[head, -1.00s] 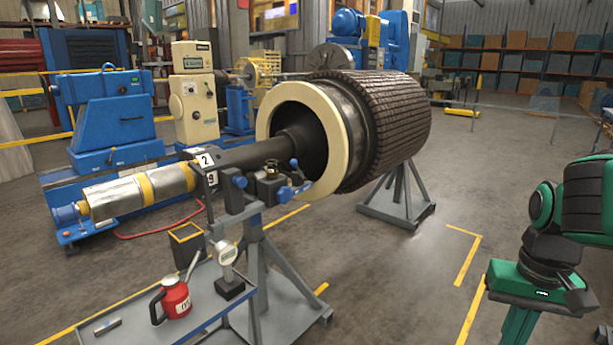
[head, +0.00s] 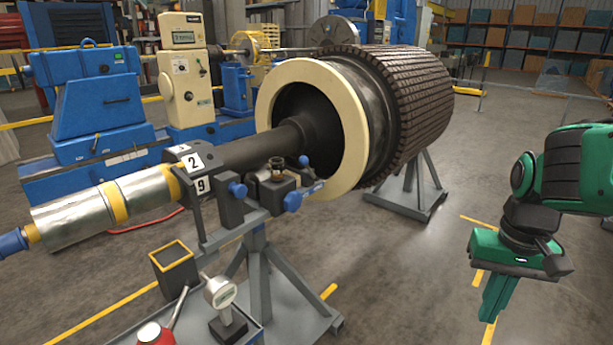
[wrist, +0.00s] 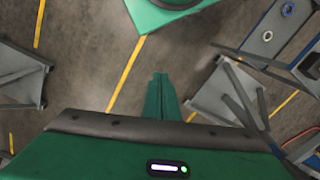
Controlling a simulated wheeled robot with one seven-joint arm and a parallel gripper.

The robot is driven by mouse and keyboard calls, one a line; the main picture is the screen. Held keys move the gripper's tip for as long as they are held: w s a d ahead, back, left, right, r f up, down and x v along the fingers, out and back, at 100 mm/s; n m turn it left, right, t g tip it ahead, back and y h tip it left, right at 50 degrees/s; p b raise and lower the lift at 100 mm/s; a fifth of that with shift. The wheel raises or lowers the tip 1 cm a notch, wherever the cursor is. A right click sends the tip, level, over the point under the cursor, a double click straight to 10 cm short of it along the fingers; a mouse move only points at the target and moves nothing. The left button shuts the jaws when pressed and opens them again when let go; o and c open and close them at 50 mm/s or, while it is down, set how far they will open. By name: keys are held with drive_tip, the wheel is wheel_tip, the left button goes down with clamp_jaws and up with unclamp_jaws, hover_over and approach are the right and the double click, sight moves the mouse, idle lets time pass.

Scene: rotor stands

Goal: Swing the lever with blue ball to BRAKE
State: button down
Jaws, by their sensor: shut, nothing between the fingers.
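The lever with blue ball (head: 304,161) stands on a small dark fixture at the rotor stand, just in front of the cream ring. A blue handle or label (head: 303,195) sits beside its foot; any BRAKE marking is too small to read. My gripper (head: 490,316) hangs pointing down at the right of the head view, well apart from the lever. Its green fingers also show in the wrist view (wrist: 160,77), closed together and empty above the floor.
The large rotor (head: 410,90) rests on grey stands (head: 412,190). A tray in front holds a red can (head: 155,334) and a dial gauge (head: 220,292). Open floor with yellow lines lies between the stand and my arm.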

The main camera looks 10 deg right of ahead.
drive_tip(key=shift+a, duration=0.1)
drive_tip(key=w+d+f+n+t+h, duration=0.1)
drive_tip(key=w+d+n+t+h, duration=0.2)
drive_tip(key=w, duration=0.8)
drive_tip(key=w+d+n+t+h, duration=0.15)
drive_tip(key=w+d+n, duration=0.3)
drive_tip(key=w, duration=0.65)
drive_tip(key=w+a+n+t, duration=0.3)
drive_tip(key=w+n+t, duration=0.4)
drive_tip(key=w, duration=1.1)
drive_tip(key=w+a+f+n+t+y, duration=0.2)
drive_tip(key=w+a+n+t, duration=0.3)
drive_tip(key=w+a+n, duration=0.5)
drive_tip(key=w+a+f+n+t+y, duration=0.2)
drive_tip(key=a+n+t+y, duration=0.3)
drive_tip(key=a, duration=0.6)
drive_tip(key=shift+w+a+f+n, duration=0.2)
drive_tip(key=shift+a+n, duration=0.15)
drive_tip(key=shift+n, duration=0.9)
